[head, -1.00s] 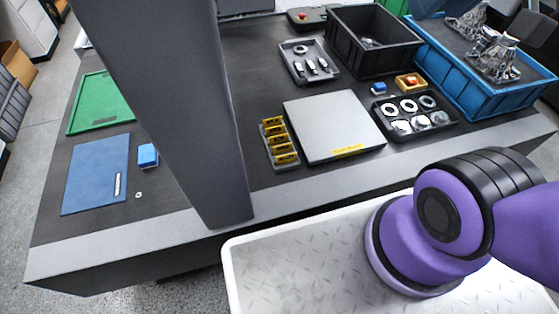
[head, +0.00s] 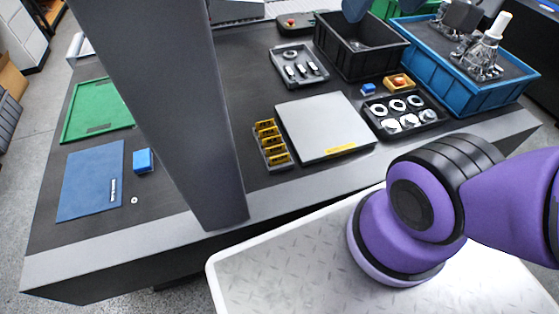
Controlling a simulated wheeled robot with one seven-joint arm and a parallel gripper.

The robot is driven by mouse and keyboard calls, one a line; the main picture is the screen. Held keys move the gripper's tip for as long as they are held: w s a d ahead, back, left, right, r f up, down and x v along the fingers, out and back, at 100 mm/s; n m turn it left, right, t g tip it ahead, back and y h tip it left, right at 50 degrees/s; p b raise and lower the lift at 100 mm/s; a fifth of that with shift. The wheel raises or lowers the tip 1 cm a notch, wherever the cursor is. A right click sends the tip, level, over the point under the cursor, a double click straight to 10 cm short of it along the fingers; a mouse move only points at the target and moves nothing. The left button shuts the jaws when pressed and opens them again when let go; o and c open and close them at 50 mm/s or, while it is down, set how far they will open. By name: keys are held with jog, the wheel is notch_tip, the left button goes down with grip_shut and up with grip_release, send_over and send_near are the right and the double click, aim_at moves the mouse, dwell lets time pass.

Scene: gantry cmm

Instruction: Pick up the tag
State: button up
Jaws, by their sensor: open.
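Several yellow tag-like pieces with dark markings (head: 271,142) stand in a row in a narrow grey rack (head: 262,157) on the dark table, left of a light grey plate. I cannot tell which of them is the tag. My gripper is out of view. Only purple and black links of my arm show at the lower right, over a white tread-patterned surface, well apart from the rack.
A grey plate (head: 325,122), a tray of rings (head: 405,113), a black bin (head: 352,62) and a blue crate (head: 470,98) are to the right. A thick grey column (head: 170,100) crosses the table.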

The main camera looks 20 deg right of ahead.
jog(key=shift+o, duration=0.3)
jog(key=w+a+f+g, duration=0.1)
jog(key=w+f, duration=0.6)
jog(key=w, duration=0.4)
jog(key=shift+f+g, duration=0.2)
jog(key=shift+g, duration=0.1)
jog(key=m+g, duration=0.1)
jog(key=g, duration=0.3)
send_over(280, 156)
notch_tip(280, 156, down, 36)
jog(key=shift+w+d+f, duration=0.1)
jog(key=shift+w+f, duration=0.05)
jog(key=shift+f, duration=1.35)
jog(key=shift+w+d+f, duration=0.1)
jog(key=shift+w+f, duration=0.05)
jog(key=shift+f, duration=1.3)
jog(key=shift+s+a+f, duration=0.1)
jog(key=shift+f, duration=1.2)
jog(key=shift+s+a+f, duration=0.1)
jog(key=shift+f, duration=1.2)
jog(key=shift+c, duration=0.5)
jog(key=c, duration=0.8)
